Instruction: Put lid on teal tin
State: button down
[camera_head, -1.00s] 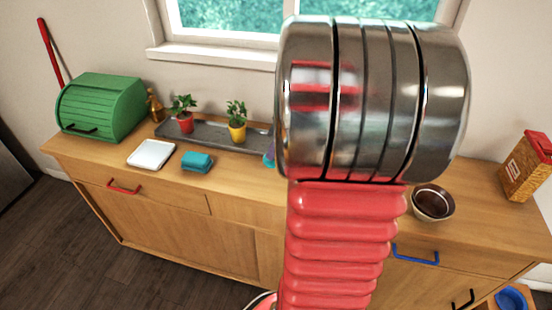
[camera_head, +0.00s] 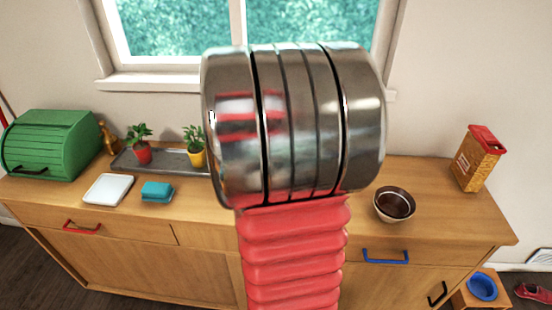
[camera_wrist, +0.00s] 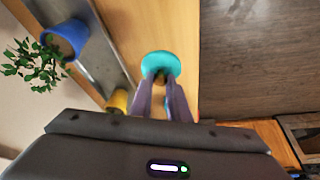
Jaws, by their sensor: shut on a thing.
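In the wrist view my gripper (camera_wrist: 163,86) has its two purple fingers closed together on a round teal lid (camera_wrist: 161,62), seen just beyond the fingertips above the wooden counter. A dark knob-like spot shows between the tips. In the head view my gripper and the lid are hidden behind my own arm. I cannot pick out a teal tin for sure. A small teal block-like thing (camera_head: 158,191) sits on the counter left of my arm; it looks like a folded cloth, and I cannot tell whether it is the tin.
A grey tray (camera_head: 168,161) holds a red potted plant (camera_head: 143,154) and a yellow one (camera_head: 197,157). A white dish (camera_head: 108,189) and green bread box (camera_head: 52,145) stand left. A brown bowl (camera_head: 395,204) and a carton (camera_head: 476,158) stand right, with bare counter between.

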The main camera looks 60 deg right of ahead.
jog(key=shift+m, duration=0.5)
jog(key=w+a+f, duration=0.1)
jog(key=w+a, duration=0.2)
jog(key=a, duration=0.1)
jog(key=w+a+f, duration=0.2)
jog(key=w+a, duration=0.1)
jog(key=a, duration=0.1)
jog(key=w+a+f, duration=0.1)
jog(key=w+a, duration=0.3)
jog(key=shift+a+f, duration=0.3)
jog(key=shift+a, duration=0.05)
jog(key=w+a+f, duration=0.1)
jog(key=w+a, duration=0.2)
jog(key=a, duration=0.5)
jog(key=w+a+f, duration=0.2)
jog(key=w+a, duration=0.1)
jog(key=a, duration=0.6)
jog(key=shift+f+m+h, duration=0.2)
jog(key=shift+m+h, duration=0.1)
jog(key=shift+a, duration=0.1)
